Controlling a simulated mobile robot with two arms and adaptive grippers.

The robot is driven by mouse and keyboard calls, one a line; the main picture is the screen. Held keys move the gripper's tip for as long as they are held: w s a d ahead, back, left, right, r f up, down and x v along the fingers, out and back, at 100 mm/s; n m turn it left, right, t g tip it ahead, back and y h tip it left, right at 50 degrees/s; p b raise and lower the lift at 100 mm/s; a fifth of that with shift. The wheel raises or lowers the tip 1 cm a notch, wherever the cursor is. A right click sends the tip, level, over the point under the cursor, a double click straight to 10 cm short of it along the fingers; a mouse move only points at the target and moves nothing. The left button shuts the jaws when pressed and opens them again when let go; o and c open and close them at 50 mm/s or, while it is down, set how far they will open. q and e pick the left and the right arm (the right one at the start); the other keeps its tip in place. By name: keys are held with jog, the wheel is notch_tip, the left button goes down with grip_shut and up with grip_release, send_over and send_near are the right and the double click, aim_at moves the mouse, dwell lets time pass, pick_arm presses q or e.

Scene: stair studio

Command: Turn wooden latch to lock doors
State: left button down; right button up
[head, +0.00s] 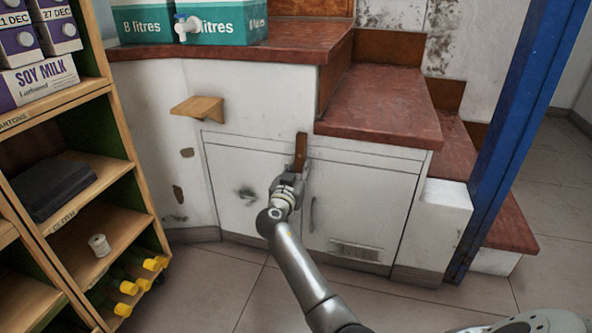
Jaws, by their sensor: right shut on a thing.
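The wooden latch (301,147) is a narrow brown strip standing upright at the top of the seam between two white cupboard doors. The left door (238,190) and the right door (370,206) both look closed, set in the white wall under the stairs. My right gripper (294,179) is at the latch's lower part and shut on it; the gripper hides the latch's lower end and part of the seam. My left gripper is not in view.
A small wooden ledge (198,106) juts from the wall above the left door. Red steps (385,100) descend to the right beside a blue post (520,135). A wooden shelf unit (100,170) stands at left. The floor before the doors is clear.

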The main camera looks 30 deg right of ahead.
jog(key=shift+n, duration=0.3)
jog(key=o, duration=1)
jog(key=shift+s, duration=0.1)
jog(key=v, duration=1.2)
jog(key=shift+d, duration=0.1)
